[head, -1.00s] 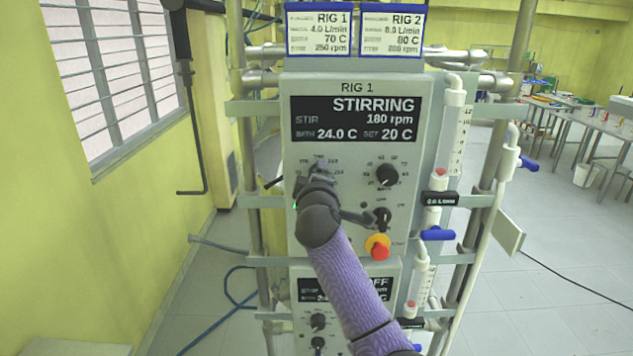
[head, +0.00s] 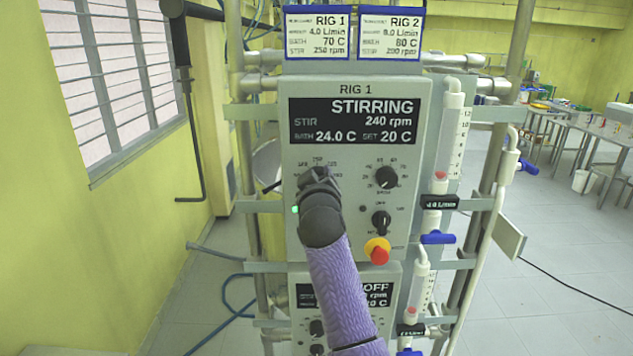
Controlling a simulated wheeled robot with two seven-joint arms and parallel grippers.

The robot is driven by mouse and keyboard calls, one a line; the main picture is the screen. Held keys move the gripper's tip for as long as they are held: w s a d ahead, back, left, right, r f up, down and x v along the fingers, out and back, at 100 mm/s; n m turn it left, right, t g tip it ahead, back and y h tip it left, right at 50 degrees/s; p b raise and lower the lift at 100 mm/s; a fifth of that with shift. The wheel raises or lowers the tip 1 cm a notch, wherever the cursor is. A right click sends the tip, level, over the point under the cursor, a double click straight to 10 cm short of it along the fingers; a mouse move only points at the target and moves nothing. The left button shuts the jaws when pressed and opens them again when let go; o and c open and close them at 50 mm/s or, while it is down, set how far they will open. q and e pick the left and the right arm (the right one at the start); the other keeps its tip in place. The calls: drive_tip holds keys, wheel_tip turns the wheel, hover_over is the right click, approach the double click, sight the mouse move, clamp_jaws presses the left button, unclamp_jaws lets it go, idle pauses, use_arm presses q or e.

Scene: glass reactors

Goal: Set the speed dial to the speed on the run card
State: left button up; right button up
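The RIG 1 panel (head: 298,240) faces me. Its display (head: 355,120) reads STIRRING, 240 rpm, bath 24.0 C, set 20 C. The RIG 1 run card (head: 318,33) above it lists 4.0 L/min, 70 C and 250 rpm. My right gripper (head: 317,175), its purple-sleeved arm coming from the bottom, is at the left dial on the panel. The gripper and wrist cover this speed dial; only some scale marks above it show. Whether the fingers are closed on it is hidden. My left gripper is not in view.
Right of my gripper are the bath dial (head: 386,177), a smaller switch knob (head: 381,222) and a red stop button (head: 379,255) on yellow. A RIG 2 card (head: 390,35) hangs beside the first. A flow tube (head: 451,140) with a blue valve handle (head: 438,238) stands right. Another panel sits below.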

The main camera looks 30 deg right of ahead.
drive_tip(key=shift+f, duration=0.15)
idle(0.3)
drive_tip(key=o, duration=1.3)
drive_tip(key=b+v, duration=0.1)
drive_tip(key=v, duration=0.9)
drive_tip(key=shift+b, duration=0.35)
